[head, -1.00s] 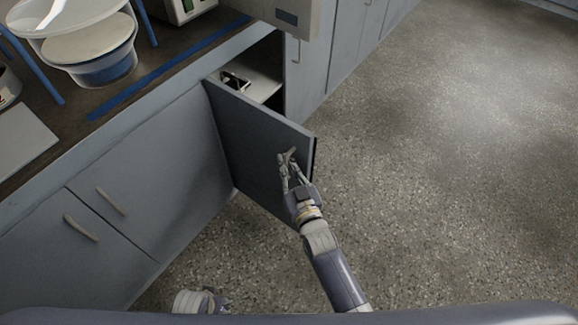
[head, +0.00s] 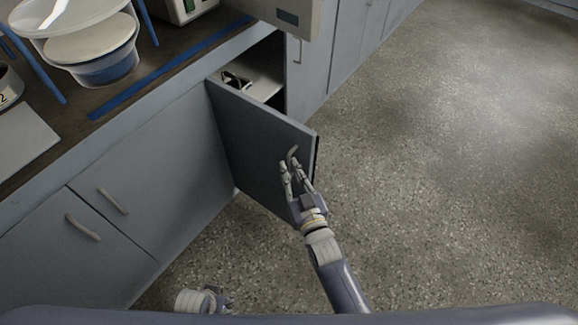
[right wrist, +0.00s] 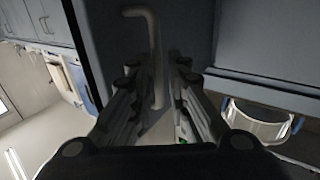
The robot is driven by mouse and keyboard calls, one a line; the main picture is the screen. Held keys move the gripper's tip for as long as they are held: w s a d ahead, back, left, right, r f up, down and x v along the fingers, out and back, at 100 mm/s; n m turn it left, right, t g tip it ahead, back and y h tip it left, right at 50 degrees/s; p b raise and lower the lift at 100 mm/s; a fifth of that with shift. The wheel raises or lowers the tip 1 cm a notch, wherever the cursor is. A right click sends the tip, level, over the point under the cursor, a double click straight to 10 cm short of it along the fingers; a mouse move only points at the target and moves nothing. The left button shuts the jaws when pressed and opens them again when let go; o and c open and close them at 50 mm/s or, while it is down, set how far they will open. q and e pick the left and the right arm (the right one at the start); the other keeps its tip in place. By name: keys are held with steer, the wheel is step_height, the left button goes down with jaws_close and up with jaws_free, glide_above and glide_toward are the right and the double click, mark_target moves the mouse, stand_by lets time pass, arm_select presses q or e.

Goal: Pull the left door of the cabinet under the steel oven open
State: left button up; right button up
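The left door (head: 262,148) of the cabinet under the steel oven (head: 290,14) stands swung out, with part of the interior (head: 255,78) showing. Its bent bar handle (head: 292,153) is near the door's free edge. It also shows in the right wrist view (right wrist: 155,50). My right gripper (head: 294,168) is at the handle. Its fingers are apart, one on each side of the handle's lower part, with gaps visible in the right wrist view (right wrist: 158,75). My left gripper (head: 205,299) is at the bottom edge, mostly cut off; its fingers are unclear.
A closed cabinet front with two handles (head: 112,201) is at left. On the counter are a clear-lidded container (head: 105,66), blue posts and a blue strip (head: 160,72). The speckled floor (head: 440,180) to the right of the door is clear.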

arm_select(q)
steer(key=shift+a, duration=0.1)
arm_select(e)
steer(key=v, duration=1)
steer(key=shift+d, duration=0.1)
steer(key=s+d+f+g+h, duration=0.2)
steer(key=s+d+f+g, duration=0.15)
steer(key=f, duration=0.45)
steer(key=s+d+f+g+h, duration=0.15)
steer(key=d+f+g, duration=0.25)
steer(key=f, duration=0.5)
steer(key=s+d+f+m+g+h, duration=0.2)
steer(key=s+d+f+g, duration=0.55)
steer(key=s, duration=0.45)
arm_select(q)
steer(key=s+a+f+g+p, duration=0.1)
steer(key=s+a+p, duration=0.2)
steer(key=s+p, duration=1.3)
steer(key=shift+s, duration=0.8)
arm_select(e)
steer(key=s+d+f, duration=0.1)
steer(key=s+d, duration=0.1)
steer(key=s, duration=0.7)
steer(key=s+d+f+g, duration=0.1)
steer(key=s+d, duration=0.1)
steer(key=s, duration=0.8)
steer(key=shift+n, duration=0.3)
